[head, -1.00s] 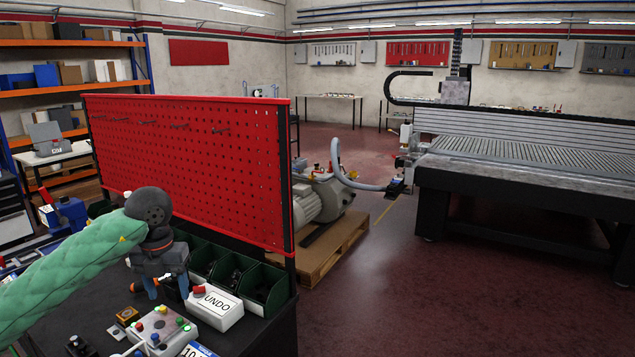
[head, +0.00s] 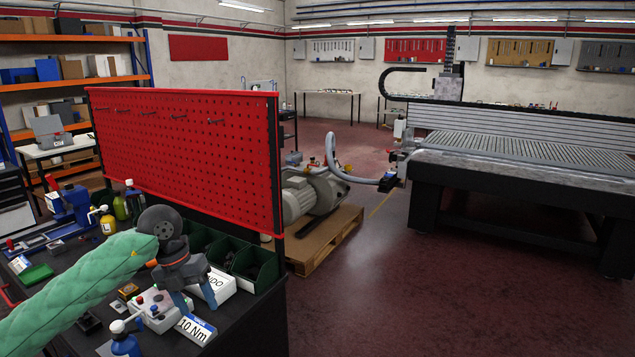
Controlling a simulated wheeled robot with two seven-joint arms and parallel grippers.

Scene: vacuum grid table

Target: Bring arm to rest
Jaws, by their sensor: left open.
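My left arm (head: 85,285), in a green quilted sleeve, reaches in from the left over the black workbench (head: 245,315). My left gripper (head: 197,301) points down with its two blue fingers apart and nothing visible between them. It hangs in front of a white box (head: 219,286) whose lettering it partly covers, and just right of a small control box with coloured buttons (head: 152,309). A white "10 Nm" label (head: 196,329) lies just below the fingers in the picture. I cannot tell whether the fingers touch anything. My right gripper is out of view.
A red pegboard (head: 185,150) stands along the bench's back, with green bins (head: 256,267) before it. Several bottles (head: 106,220) and a blue vise (head: 70,205) are at left. A pump (head: 313,193) sits on a pallet (head: 325,245). Open floor (head: 430,300) lies right.

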